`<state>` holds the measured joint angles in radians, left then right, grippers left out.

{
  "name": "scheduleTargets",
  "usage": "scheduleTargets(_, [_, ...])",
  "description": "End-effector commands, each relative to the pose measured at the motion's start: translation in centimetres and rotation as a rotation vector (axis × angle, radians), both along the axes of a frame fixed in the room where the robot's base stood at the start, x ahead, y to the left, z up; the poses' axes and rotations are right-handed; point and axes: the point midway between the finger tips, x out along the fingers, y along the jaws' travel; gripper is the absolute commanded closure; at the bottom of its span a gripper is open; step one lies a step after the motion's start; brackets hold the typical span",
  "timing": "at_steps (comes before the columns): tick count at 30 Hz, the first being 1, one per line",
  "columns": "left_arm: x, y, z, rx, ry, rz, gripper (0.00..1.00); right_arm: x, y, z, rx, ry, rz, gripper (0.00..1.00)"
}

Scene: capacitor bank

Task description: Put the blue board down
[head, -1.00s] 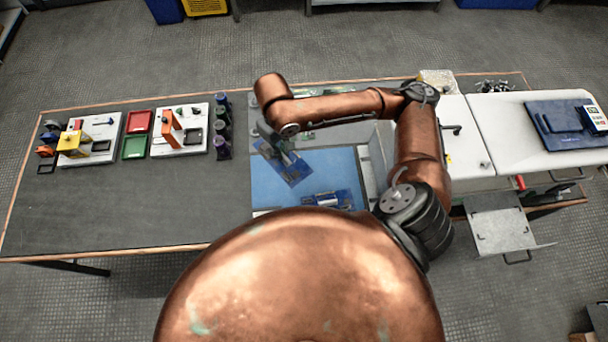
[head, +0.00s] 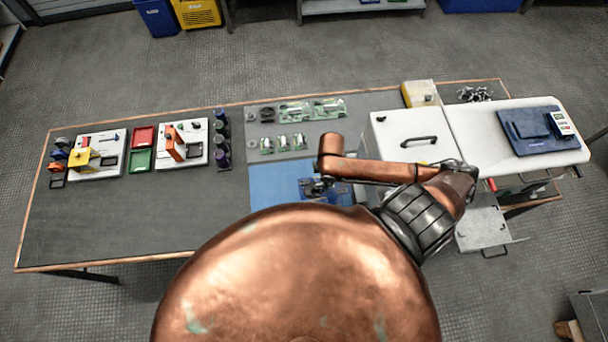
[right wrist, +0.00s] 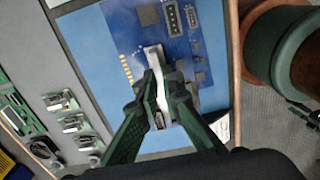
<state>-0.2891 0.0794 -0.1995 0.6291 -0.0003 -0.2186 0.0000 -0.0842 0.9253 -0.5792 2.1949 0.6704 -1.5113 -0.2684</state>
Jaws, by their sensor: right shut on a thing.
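My right gripper (head: 316,188) is low over the light blue mat (head: 268,180) in the head view. A dark blue board (head: 306,184) is at its fingers, and more dark blue shows to the right, partly behind my arm. In the right wrist view the fingers (right wrist: 160,90) are shut on a pale part on the blue board (right wrist: 140,35), which has gold contacts and black connectors. The board appears close above or on the mat; I cannot tell if they touch. My left gripper is not in view.
Small green boards (head: 296,111) lie on the grey area behind the mat. A white box with a black handle (head: 419,141) stands right of it. Dark cylinders (head: 222,140), red and green trays (head: 139,160) and white fixtures stand left. The left front table is clear.

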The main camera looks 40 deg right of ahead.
Motion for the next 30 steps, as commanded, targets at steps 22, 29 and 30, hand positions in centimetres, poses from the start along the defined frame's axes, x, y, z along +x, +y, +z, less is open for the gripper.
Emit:
scheduleTargets(22, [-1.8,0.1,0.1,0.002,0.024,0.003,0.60,11.9,-1.7,-8.6,0.001,0.000,-0.002,1.00])
scheduleTargets(29, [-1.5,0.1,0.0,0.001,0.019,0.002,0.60,12.3,-1.7,-11.4,0.001,0.002,-0.003,1.00])
scheduleTargets(30, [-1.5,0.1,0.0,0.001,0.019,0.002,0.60,12.3,-1.7,-11.8,0.001,0.002,-0.003,1.00])
